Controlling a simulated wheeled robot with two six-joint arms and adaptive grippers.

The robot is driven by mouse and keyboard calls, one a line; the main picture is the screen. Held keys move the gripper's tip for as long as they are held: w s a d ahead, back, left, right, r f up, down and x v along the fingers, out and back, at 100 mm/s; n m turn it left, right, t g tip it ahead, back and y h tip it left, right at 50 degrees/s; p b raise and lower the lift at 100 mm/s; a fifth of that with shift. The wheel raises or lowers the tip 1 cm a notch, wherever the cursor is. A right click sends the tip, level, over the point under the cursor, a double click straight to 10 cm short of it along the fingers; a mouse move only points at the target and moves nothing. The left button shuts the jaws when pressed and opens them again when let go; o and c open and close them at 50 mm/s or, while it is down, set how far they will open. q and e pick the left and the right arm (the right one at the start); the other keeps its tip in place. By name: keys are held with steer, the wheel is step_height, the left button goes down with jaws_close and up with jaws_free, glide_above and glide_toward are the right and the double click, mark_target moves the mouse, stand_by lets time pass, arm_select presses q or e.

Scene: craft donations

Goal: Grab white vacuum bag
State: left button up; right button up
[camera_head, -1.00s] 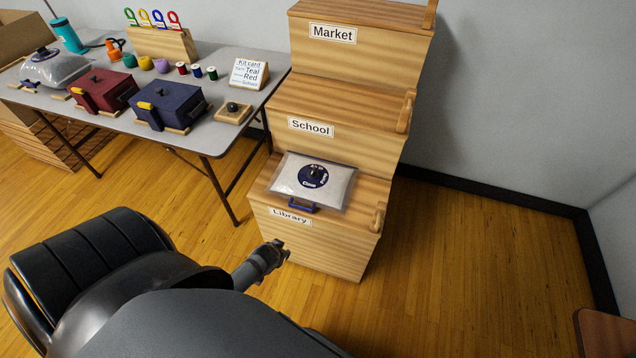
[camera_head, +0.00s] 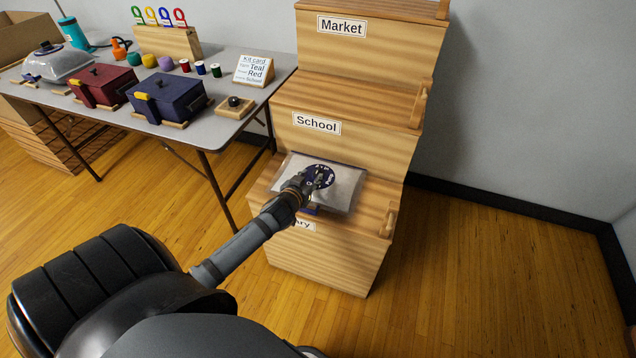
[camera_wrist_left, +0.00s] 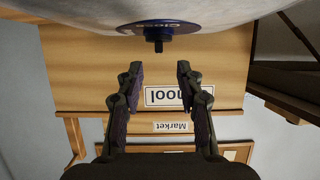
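The white vacuum bag (camera_head: 345,188) lies on the Library step (camera_head: 375,206) of the wooden stepped stand. It has a round dark blue disc with a black knob on top. My left gripper (camera_head: 312,180) is over the bag's near left part, close to the disc, and hides part of it. In the left wrist view, the left gripper (camera_wrist_left: 158,75) has its two fingers apart with nothing between them. There the bag (camera_wrist_left: 80,14) is at the top, and the knob (camera_wrist_left: 158,45) stands just beyond the fingertips. My right gripper is not in view.
The School step (camera_head: 360,95) and Market step (camera_head: 380,8) rise behind the bag. A grey table (camera_head: 130,118) at the left holds a red box (camera_head: 103,88), a blue box (camera_head: 167,100), a kit card (camera_head: 253,71) and another clear bag (camera_head: 52,65). Open floor lies right of the stand.

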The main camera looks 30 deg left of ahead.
mark_target(317, 171)
arm_select(q)
steer(key=b+x, duration=0.1)
steer(key=x, duration=0.5)
steer(key=shift+s+d+f, duration=0.1)
steer(key=shift+f, duration=0.05)
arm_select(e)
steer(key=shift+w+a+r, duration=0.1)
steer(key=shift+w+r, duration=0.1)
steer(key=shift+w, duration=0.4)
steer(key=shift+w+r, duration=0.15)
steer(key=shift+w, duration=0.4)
arm_select(q)
jaws_close()
